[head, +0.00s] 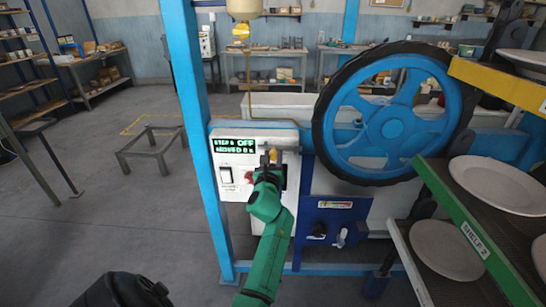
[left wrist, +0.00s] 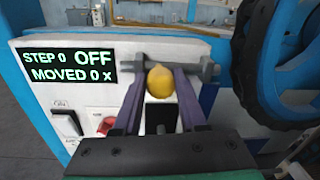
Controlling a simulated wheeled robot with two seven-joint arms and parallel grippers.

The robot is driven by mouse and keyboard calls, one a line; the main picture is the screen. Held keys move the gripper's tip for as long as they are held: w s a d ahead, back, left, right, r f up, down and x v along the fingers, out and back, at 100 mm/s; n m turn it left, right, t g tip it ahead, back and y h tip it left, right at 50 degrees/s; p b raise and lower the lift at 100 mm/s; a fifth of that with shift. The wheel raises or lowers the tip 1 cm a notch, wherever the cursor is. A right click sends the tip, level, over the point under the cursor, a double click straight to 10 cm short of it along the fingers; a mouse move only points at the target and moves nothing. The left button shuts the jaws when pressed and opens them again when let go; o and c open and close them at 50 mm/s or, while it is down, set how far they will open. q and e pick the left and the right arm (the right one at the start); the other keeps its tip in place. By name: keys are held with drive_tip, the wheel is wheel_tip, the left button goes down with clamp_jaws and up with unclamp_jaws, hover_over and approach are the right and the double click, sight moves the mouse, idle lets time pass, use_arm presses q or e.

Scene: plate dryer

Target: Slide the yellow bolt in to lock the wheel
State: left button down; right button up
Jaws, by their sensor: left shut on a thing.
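The yellow bolt knob (left wrist: 160,82) sits between the fingers of my left gripper (left wrist: 158,88), which is shut on it in the left wrist view. A grey bolt rod (left wrist: 195,66) runs sideways behind the knob along the top of the white control panel (left wrist: 45,90). In the head view the yellow knob (head: 273,155) shows small at the tip of my left gripper (head: 271,160). The blue spoked wheel (head: 392,127) with a black rim stands to the right of the bolt. Whether the rod's end reaches the wheel is hard to tell. My right gripper is not in view.
The panel's display (head: 240,144) reads OFF. A rocker switch (left wrist: 68,125) and a red button (left wrist: 106,126) are left of my gripper. A blue post (head: 190,120) stands left of the panel. Racks with white plates (head: 503,184) fill the right side.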

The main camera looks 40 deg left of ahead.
sight(287, 149)
use_arm(q)
drive_tip(key=shift+w+d+f+b, duration=0.1)
drive_tip(key=shift+w+d+b, duration=0.15)
drive_tip(key=shift+b, duration=0.1)
drive_tip(key=w+d+b, duration=0.2)
drive_tip(key=d, duration=0.1)
drive_tip(key=shift+a, duration=0.1)
